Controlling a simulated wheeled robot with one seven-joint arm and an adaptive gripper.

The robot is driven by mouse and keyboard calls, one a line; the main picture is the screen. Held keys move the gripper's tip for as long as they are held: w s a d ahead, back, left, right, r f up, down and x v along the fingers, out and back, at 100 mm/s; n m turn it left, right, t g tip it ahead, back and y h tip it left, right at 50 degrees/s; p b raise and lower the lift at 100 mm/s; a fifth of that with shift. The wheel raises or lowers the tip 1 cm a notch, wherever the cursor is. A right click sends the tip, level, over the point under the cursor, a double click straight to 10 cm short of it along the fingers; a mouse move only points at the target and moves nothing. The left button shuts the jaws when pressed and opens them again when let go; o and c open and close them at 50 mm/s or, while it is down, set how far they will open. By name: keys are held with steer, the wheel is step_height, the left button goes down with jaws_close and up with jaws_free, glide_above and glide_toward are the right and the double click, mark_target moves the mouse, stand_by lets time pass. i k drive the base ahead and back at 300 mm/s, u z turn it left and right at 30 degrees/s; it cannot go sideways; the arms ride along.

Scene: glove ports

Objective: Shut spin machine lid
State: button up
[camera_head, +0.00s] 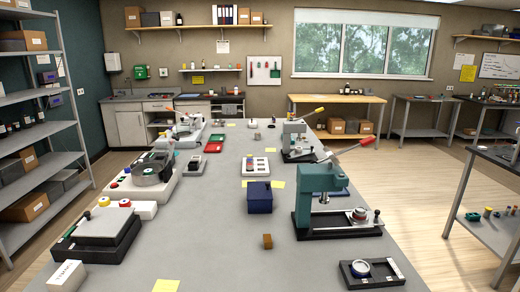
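What looks like the spin machine (140,188) stands on the left side of the long grey table. It has a pale, low body with a green button and a red button on its left part. A round grey bowl (147,177) sits on top, with a darker lid-like part (156,160) at its back that appears raised. At this size I cannot tell exactly how far the lid is open. My gripper is not in view.
The grey table (220,235) has bare room at its near middle. A black flat-topped device (97,238) and white block (68,276) stand near left. A green press (325,200), blue box (259,197) and small brown block (267,241) stand toward the right.

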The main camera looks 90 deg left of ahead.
mark_target(171, 145)
steer(key=u, duration=3.4)
